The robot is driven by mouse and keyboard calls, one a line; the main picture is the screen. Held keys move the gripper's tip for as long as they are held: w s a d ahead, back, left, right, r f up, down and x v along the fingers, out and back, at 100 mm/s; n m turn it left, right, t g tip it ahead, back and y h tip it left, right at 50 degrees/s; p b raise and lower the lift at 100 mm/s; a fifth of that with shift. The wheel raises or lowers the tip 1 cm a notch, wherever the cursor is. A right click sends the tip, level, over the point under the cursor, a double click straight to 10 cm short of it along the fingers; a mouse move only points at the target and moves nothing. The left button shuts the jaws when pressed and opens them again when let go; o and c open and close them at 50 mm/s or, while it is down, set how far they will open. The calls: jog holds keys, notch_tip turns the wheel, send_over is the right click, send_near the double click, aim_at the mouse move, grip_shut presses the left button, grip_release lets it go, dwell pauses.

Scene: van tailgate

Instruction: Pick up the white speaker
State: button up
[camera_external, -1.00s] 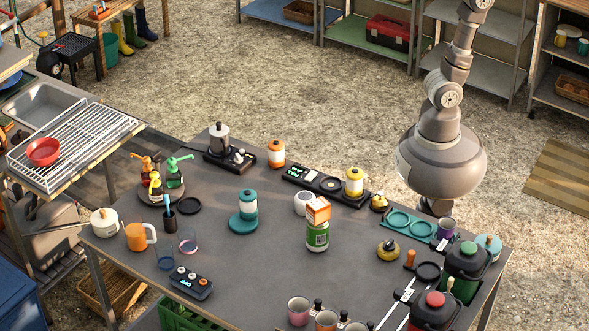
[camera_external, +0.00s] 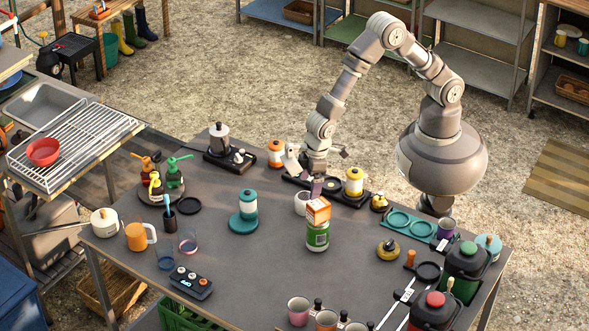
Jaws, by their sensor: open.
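The white speaker appears to be the small, pale, round thing (camera_external: 301,204) standing upright on the grey table, left of the green jar with an orange box on top. My gripper (camera_external: 307,184) is open and points down just above and behind it. It partly overlaps the speaker's upper right edge in this view. I cannot tell whether a fingertip touches it. Nothing shows held in the jaws.
The green jar (camera_external: 318,236) with the orange box (camera_external: 318,209) stands close on the right. A teal canister (camera_external: 249,203) stands left. Clear table lies in front.

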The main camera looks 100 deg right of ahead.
aim_at(306, 196)
jog(key=f+b, duration=0.1)
jog(key=f, duration=0.1)
jog(key=w+f+b, duration=0.1)
jog(key=f, duration=0.1)
jog(key=f+b, duration=0.1)
jog(key=f, duration=0.2)
jog(key=shift+w, duration=0.3)
jog(key=shift+c, duration=0.6)
jog(key=c, duration=1.1)
